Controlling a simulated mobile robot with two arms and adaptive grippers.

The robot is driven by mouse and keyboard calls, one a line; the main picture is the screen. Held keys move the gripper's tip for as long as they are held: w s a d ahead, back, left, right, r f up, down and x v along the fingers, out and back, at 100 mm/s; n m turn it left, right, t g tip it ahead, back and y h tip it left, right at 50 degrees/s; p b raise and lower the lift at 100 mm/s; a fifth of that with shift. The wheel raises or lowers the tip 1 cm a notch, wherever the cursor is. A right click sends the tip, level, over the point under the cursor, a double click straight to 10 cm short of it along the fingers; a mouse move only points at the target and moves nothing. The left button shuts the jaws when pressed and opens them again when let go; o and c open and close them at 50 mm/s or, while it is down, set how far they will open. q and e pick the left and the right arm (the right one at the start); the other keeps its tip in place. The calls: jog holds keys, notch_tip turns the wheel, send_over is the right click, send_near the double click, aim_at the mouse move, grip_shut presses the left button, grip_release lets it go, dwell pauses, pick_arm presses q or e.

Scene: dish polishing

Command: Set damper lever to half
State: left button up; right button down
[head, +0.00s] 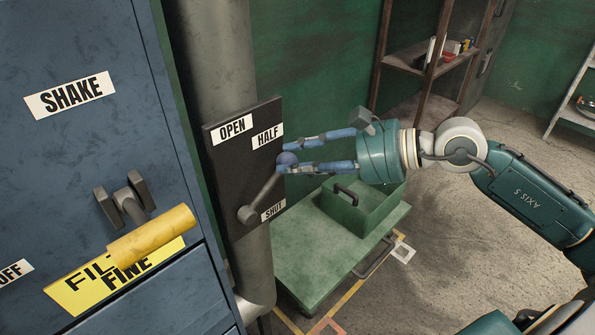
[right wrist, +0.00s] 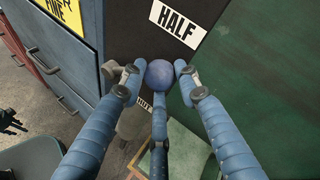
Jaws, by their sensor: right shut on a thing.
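The damper lever (head: 266,193) is a grey arm on a dark plate (head: 225,165), with a round blue-purple knob (head: 287,159) at its end. It slants up and right from its pivot, and the knob stands between the HALF label (head: 267,136) and the SHUT label (head: 273,210). The OPEN label (head: 232,126) is at upper left. My right gripper (head: 285,158) is shut on the knob, its blue fingers around it. In the right wrist view the knob (right wrist: 160,74) sits between the fingers, below the HALF label (right wrist: 177,21). My left gripper is not in view.
A blue cabinet (head: 90,180) with a yellow-handled lever (head: 150,236) stands at left. A grey pipe (head: 215,60) runs behind the plate. A green cart (head: 315,255) with a green box (head: 362,212) is below my right arm. Open floor lies at right.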

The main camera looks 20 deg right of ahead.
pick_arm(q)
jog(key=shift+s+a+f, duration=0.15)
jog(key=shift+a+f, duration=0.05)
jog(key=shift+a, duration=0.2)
pick_arm(e)
jog(key=shift+a+r, duration=0.25)
jog(key=shift+r, duration=0.25)
jog(key=c, duration=1.3)
grip_release()
jog(key=shift+s, duration=0.1)
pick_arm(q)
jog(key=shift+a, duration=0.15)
pick_arm(e)
jog(key=shift+f, duration=0.1)
